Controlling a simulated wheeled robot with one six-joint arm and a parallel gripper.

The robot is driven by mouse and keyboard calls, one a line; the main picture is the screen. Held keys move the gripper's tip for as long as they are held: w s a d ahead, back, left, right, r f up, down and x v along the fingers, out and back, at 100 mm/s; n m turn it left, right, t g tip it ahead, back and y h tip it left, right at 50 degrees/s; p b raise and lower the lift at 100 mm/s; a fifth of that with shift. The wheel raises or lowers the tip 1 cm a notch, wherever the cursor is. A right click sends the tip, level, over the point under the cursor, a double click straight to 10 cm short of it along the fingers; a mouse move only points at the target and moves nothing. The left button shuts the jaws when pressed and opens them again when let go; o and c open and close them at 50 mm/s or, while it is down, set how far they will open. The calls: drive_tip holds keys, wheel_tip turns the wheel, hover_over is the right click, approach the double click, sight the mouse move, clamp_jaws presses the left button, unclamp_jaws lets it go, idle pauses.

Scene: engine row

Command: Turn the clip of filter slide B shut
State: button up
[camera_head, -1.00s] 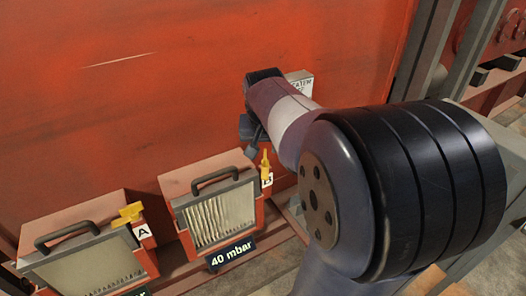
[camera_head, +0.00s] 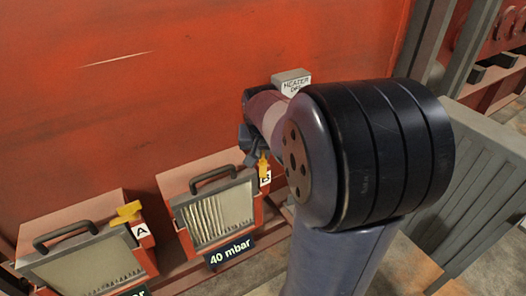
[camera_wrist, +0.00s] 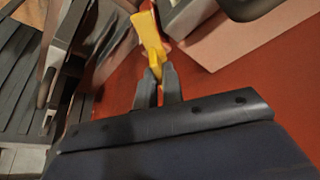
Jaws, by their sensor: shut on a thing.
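Filter slide B (camera_head: 213,205) is a red box with a pleated filter face and a dark handle, in the middle of the head view. Its yellow clip (camera_head: 263,167) stands upright beside the white B label (camera_head: 265,179). My gripper (camera_head: 255,158) is at the clip, partly hidden behind my arm. In the wrist view, my gripper (camera_wrist: 158,82) is shut on the lower end of the yellow clip (camera_wrist: 149,38). The clip's upper part sticks out beyond the fingertips.
Filter slide A (camera_head: 88,262) stands to the left with its yellow clip (camera_head: 126,213) lying crosswise. A 40 mbar plate (camera_head: 231,252) is below slide B. A grey heater box (camera_head: 291,80) is on the red wall (camera_head: 180,90) above my arm. Grey slats (camera_head: 470,190) stand at right.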

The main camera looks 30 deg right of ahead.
drive_tip(key=shift+m, duration=0.4)
clamp_jaws()
drive_tip(key=m+b, duration=0.1)
drive_tip(key=m, duration=0.1)
drive_tip(key=m+g+h+b, duration=0.1)
drive_tip(key=m, duration=0.1)
drive_tip(key=shift+w+a+m+h, duration=0.1)
drive_tip(key=shift+w+m+h, duration=0.05)
drive_tip(key=shift+m+h, duration=0.2)
drive_tip(key=m+g, duration=0.1)
drive_tip(key=m, duration=0.2)
drive_tip(key=m+g, duration=0.1)
drive_tip(key=m, duration=0.2)
drive_tip(key=shift+w+g+h+b, duration=0.1)
drive_tip(key=shift+g+h+b, duration=0.15)
drive_tip(key=shift+g+b, duration=0.05)
drive_tip(key=shift+m, duration=0.25)
drive_tip(key=o, duration=0.6)
unclamp_jaws()
drive_tip(key=shift+o, duration=0.2)
drive_tip(key=shift+a+r, duration=0.1)
drive_tip(key=shift+r, duration=0.05)
drive_tip(key=v, duration=1)
drive_tip(key=shift+r, duration=0.2)
